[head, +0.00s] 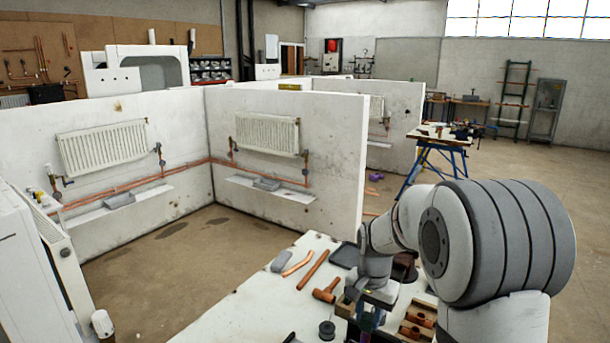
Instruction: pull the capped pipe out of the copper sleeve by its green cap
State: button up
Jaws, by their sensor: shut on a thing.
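My gripper (368,317) points down over the near white bench, at the bottom of the head view. Its jaws are small and partly hidden by my own wrist. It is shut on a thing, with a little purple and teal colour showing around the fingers. I cannot make out the green cap, the capped pipe or the copper sleeve for certain. Whether the pipe is inside the sleeve cannot be told from here.
On the white bench (262,300) lie a copper tee (327,291), a copper tube (312,270), a bent copper piece (298,264) and a black spool (326,330). Wooden blocks with copper (416,326) sit right of the gripper. A partition wall (335,165) stands behind.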

jog(key=shift+c, duration=1)
jog(key=shift+r, duration=0.15)
jog(key=shift+w+r+p, duration=0.1)
jog(key=shift+r+p, duration=2.45)
jog(key=shift+r, duration=1.25)
jog(key=shift+r+p, duration=1.15)
jog(key=shift+r, duration=0.4)
